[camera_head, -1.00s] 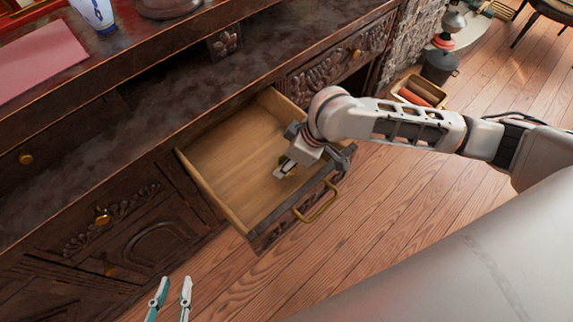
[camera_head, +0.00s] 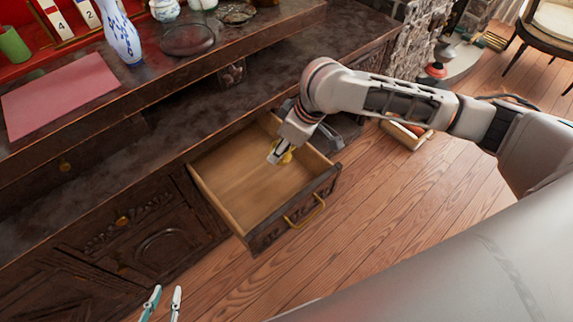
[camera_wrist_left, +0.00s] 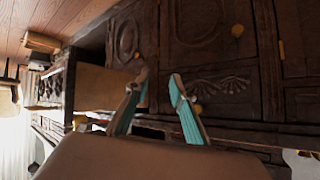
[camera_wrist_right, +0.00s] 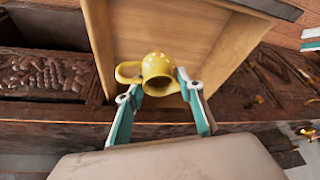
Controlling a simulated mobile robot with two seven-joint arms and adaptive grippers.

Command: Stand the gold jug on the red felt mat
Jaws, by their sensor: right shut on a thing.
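The gold jug (camera_wrist_right: 157,70) is a small yellow vessel with a handle on its left and pale spots. My right gripper (camera_wrist_right: 158,88) is shut on it, one finger on each side. The red felt mat (camera_head: 60,94) lies bare on the cabinet's upper ledge at the left. My left gripper (camera_head: 163,303) is open and empty at the bottom left, and its spread fingers show in the left wrist view (camera_wrist_left: 155,88).
A blue-and-white vase (camera_head: 121,38) stands right of the mat, with a dark plate (camera_head: 188,40) beyond it. A green cylinder (camera_head: 13,46) and number cards (camera_head: 70,17) are behind the mat. The lower ledge (camera_head: 190,120) is largely clear.

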